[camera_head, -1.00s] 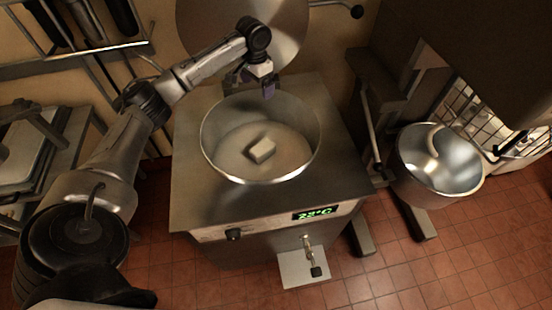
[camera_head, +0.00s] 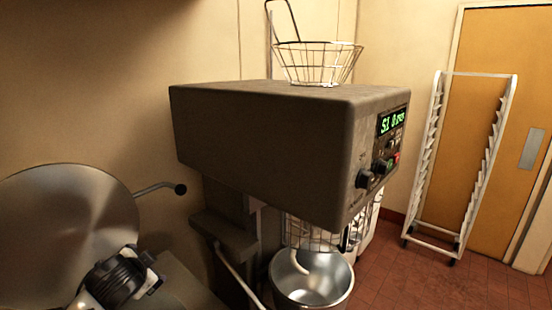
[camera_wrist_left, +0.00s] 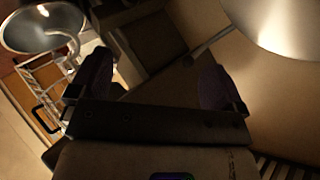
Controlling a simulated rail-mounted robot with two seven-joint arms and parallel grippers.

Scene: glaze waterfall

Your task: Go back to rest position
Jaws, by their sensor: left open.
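My left gripper (camera_wrist_left: 155,88) shows in the left wrist view with its two dark fingers spread apart. Nothing is between them. In the head view only a joint of my left arm shows at the bottom left, in front of the round metal lid (camera_head: 62,225); the gripper itself is out of that view. My right gripper is in neither view.
A large mixer (camera_head: 265,135) fills the middle, with a wire basket (camera_head: 318,64) on top and a metal bowl (camera_head: 318,288) below. A white rack (camera_head: 447,165) stands before an orange door (camera_head: 500,125). Red floor tiles at right look clear.

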